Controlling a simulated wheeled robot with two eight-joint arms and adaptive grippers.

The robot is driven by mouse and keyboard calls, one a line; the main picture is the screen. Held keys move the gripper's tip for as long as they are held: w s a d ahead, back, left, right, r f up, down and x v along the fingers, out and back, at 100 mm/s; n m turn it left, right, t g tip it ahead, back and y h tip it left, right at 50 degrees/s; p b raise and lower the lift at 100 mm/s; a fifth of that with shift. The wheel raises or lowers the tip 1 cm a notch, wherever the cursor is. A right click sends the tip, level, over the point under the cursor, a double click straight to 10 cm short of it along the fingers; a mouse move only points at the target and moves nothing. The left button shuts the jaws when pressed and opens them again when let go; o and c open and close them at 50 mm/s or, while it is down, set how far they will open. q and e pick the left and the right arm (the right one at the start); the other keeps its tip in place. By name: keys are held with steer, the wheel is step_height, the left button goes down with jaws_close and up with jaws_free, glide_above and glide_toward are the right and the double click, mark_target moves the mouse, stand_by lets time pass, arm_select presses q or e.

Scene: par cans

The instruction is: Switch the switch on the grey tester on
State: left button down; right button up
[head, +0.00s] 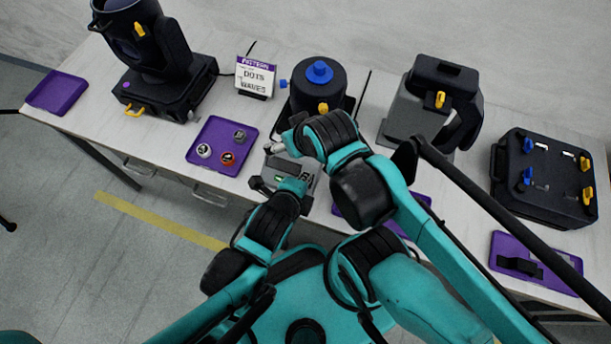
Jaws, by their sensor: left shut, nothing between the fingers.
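The grey tester (286,168) sits at the table's front edge in the middle of the head view, partly hidden by both my arms. A small green patch and a dark marking show on its top. Its switch cannot be made out. My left gripper (258,184) is shut and empty, low at the tester's front left side; whether it touches cannot be told. My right gripper (276,147) is over the tester's back left part, small and partly hidden behind its own wrist, so its fingers are unclear.
Behind the tester stands a dark round lamp (318,85) with a blue knob. A purple tray (212,153) with several round pieces lies to the left. A moving-head lamp (168,75), a yoke (455,85) and a black case (545,180) stand further out.

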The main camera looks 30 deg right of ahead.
arm_select(q)
steer(key=shift+d, duration=0.1)
steer(key=shift+w+d+y+p, duration=0.2)
steer(key=shift+w+y+p, duration=0.05)
steer(key=shift+y+p, duration=0.05)
steer(key=shift+f, duration=0.2)
steer(key=shift+s+a+f, duration=0.1)
steer(key=shift+a, duration=0.05)
steer(key=shift+s+a+f+b, duration=0.2)
steer(key=shift+s+a+b, duration=0.1)
steer(key=shift+s+a, duration=0.15)
